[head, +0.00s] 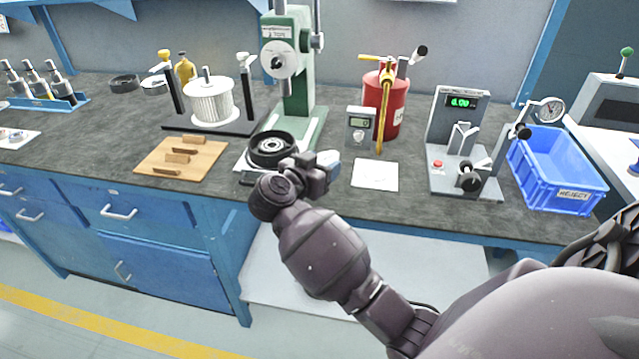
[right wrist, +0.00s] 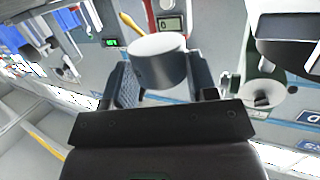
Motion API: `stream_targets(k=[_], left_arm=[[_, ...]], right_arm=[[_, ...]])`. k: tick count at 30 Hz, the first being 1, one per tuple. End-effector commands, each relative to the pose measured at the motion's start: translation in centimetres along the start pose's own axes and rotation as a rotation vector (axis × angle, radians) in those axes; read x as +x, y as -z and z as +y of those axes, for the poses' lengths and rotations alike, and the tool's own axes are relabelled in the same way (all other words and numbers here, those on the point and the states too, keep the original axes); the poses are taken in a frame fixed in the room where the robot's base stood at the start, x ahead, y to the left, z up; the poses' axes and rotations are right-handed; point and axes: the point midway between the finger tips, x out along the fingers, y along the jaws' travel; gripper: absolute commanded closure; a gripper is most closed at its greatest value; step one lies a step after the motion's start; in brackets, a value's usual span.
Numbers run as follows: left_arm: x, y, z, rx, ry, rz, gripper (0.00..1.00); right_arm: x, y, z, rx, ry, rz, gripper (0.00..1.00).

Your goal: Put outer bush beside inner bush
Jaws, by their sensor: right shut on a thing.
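My right gripper (head: 322,168) is shut above the bench's front edge, just right of the press base. In the head view only a pale part of the cylinder (head: 329,159) shows past the gripper. I cannot make out the inner bush for sure. A black ring-shaped housing (head: 262,157) with a metal centre sits on the press base. My left gripper is not in view.
A green press (head: 297,90) stands behind. A white sheet (head: 375,175) lies bare to the right, before a small meter (head: 360,125) and a red canister (head: 396,98). A gauge stand (head: 447,130) and blue reject bin (head: 560,165) are farther right. A wooden board (head: 205,163) with blocks lies left.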

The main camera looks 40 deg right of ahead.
Motion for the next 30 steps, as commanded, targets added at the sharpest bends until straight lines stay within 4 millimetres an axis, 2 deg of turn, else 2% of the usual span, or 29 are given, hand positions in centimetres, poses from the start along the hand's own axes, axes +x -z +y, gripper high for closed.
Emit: stream_targets(k=[1,3,8,23,24,28,30], left_arm=[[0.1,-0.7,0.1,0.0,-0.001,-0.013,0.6],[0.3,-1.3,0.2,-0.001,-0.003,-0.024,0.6],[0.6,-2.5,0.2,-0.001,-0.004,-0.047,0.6],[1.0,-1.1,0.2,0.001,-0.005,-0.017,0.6],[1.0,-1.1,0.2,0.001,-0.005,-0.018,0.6],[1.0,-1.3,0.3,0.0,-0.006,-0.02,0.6],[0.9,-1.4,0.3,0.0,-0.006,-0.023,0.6]], right_arm=[[0.3,-1.2,0.0,-0.009,-0.002,-0.001,0.78],[0.5,-2.5,0.1,-0.012,-0.002,-0.002,0.78],[1.0,-4.9,0.1,-0.012,-0.002,-0.001,0.78],[1.0,-5.1,0.0,-0.001,0.0,0.0,0.78],[1.0,-5.2,0.0,-0.002,-0.001,-0.001,0.44],[1.0,-5.2,0.0,-0.002,-0.001,-0.001,0.24],[1.0,-5.2,0.0,-0.002,-0.001,-0.001,0.22]])
